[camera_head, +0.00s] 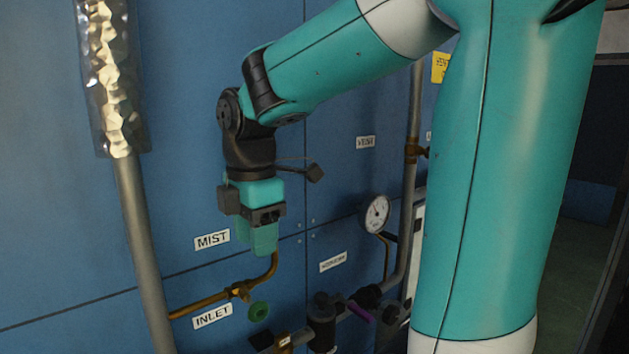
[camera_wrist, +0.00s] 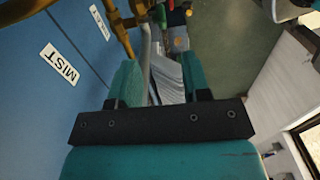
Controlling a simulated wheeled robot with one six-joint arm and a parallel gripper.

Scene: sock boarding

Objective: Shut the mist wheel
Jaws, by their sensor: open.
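A small green handwheel (camera_head: 259,311) sits beside a brass valve (camera_head: 240,291) on the brass pipe, low on the blue wall. The MIST label (camera_head: 212,240) is above this pipe; it also shows in the wrist view (camera_wrist: 59,64). I cannot tell for certain that this wheel is the mist wheel. My gripper (camera_head: 262,242) points down above the valve and wheel, apart from them. In the wrist view its two teal fingers (camera_wrist: 160,82) are spread with nothing held between them. Part of the pipework is hidden behind the gripper.
The INLET label (camera_head: 212,316) is below the pipe. A round gauge (camera_head: 376,214) stands to the right. A grey pipe (camera_head: 142,240) rises at left. A dark cylinder (camera_head: 321,325) and a purple handle (camera_head: 360,312) crowd the lower right. Open floor (camera_wrist: 225,70) shows in the wrist view.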

